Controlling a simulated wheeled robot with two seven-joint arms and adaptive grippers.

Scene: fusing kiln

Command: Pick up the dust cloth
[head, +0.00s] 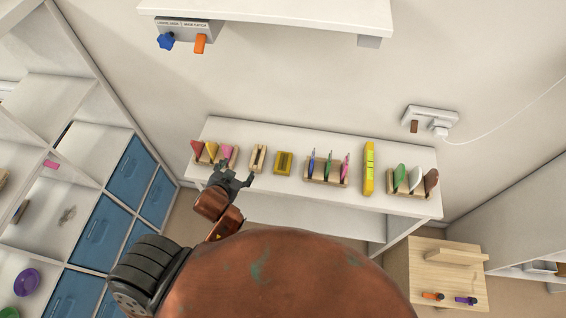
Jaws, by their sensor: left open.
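I cannot clearly make out a dust cloth in the head view. A small crumpled grey-brown patch (67,215) lies in a compartment of the left shelf unit and could be a cloth, but it is too small to tell. My left gripper (236,173) is open and seems empty. It is over the left part of the white bench, in front of a wooden rack (229,165) of coloured pieces, far to the right of the grey-brown patch. My right gripper is out of view.
The white bench (350,201) also carries a yellow block (283,163), a rack of coloured pens (326,170), a yellow level (369,168) and a rack of discs (415,182). Blue bins (98,230) fill part of the left shelves. A wooden board (440,276) is at lower right.

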